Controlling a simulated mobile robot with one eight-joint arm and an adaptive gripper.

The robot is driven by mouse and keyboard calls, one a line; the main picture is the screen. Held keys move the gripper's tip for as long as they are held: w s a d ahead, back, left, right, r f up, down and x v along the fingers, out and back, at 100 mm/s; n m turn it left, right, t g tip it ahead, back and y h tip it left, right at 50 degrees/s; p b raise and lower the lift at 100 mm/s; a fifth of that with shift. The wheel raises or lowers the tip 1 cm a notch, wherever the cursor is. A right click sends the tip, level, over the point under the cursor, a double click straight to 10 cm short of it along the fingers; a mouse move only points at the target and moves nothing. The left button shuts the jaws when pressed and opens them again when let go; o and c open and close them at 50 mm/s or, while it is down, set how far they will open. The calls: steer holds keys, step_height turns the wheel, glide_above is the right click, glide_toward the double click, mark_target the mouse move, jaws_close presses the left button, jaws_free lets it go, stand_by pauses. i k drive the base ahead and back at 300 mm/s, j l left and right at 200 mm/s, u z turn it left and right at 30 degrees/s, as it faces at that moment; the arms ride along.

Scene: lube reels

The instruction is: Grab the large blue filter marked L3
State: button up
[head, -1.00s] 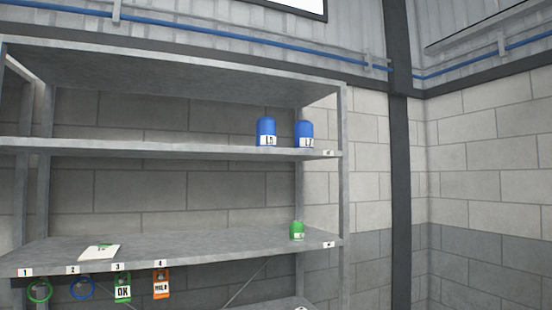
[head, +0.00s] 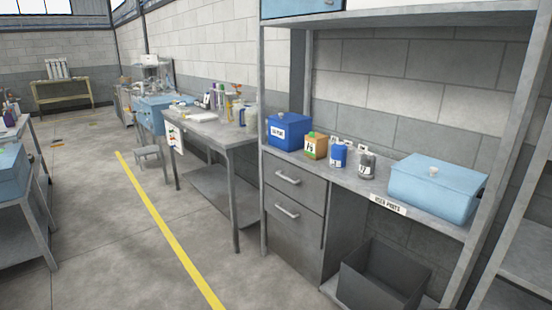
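No large blue filter with a readable L3 mark shows in the head view now. A small blue canister (head: 338,155) with a white label stands upright on the grey workbench shelf (head: 375,182). Its label is too small to read for sure. A dark grey canister (head: 366,164) with a white label stands just to its right. An orange-brown box (head: 315,146) with a green top stands to its left. My gripper is not in view.
A dark blue bin (head: 287,131) and a light blue lidded box (head: 436,187) also sit on the bench. An open dark bin (head: 384,278) stands below. Further tables line the wall at left. The floor by the yellow line (head: 167,228) is clear.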

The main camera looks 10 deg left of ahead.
mark_target(338, 157)
steer(key=i+j+z, duration=0.4)
steer(key=i+j, duration=0.15)
steer(key=i, duration=0.5)
steer(key=i+j+z, duration=0.4)
steer(key=i+j, duration=0.5)
steer(key=i, duration=0.05)
